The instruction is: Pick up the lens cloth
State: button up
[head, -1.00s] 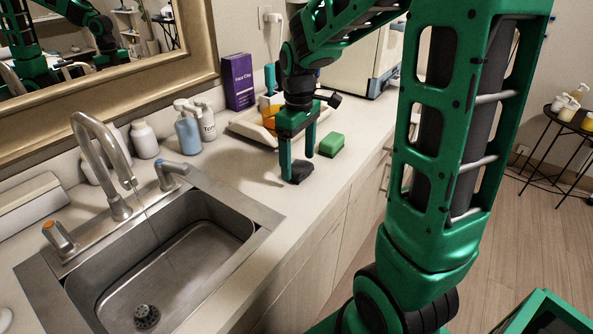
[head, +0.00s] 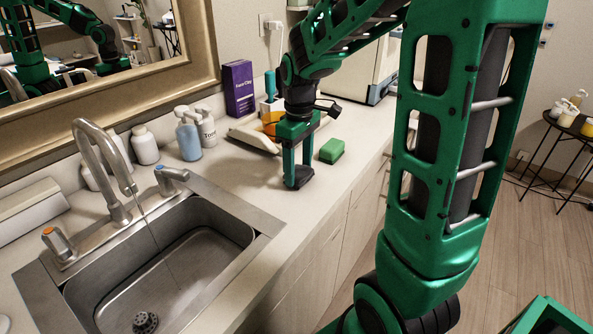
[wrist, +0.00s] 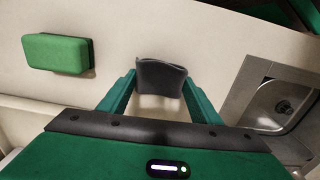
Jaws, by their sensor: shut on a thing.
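The lens cloth (wrist: 160,78) is a small dark grey folded piece. In the wrist view it sits between the two green fingertips of my gripper (wrist: 160,90), which are closed in on its sides. In the head view my gripper (head: 297,180) points down at the counter right of the sink, and the dark cloth (head: 297,183) shows only partly between and under its fingers. I cannot tell whether the cloth is clear of the counter.
A green block (head: 331,150) lies just right of my gripper, also in the wrist view (wrist: 58,53). The sink (head: 170,262) with its faucet is to the left. Bottles (head: 189,135), a purple box (head: 238,88) and a tray (head: 254,137) stand at the back along the wall.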

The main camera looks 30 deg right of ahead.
aim_at(296, 171)
jog(key=shift+r, duration=0.45)
jog(key=r, duration=0.1)
jog(key=a+r, duration=0.1)
jog(key=r, duration=0.1)
jog(key=shift+r, duration=0.2)
jog(key=s+a+r, duration=0.1)
jog(key=a+r, duration=0.5)
jog(key=a, duration=0.4)
jog(key=shift+s+a+r, duration=0.15)
jog(key=shift+s+a, duration=0.15)
jog(key=shift+s, duration=0.05)
jog(key=o, duration=0.4)
jog(key=c, duration=0.3)
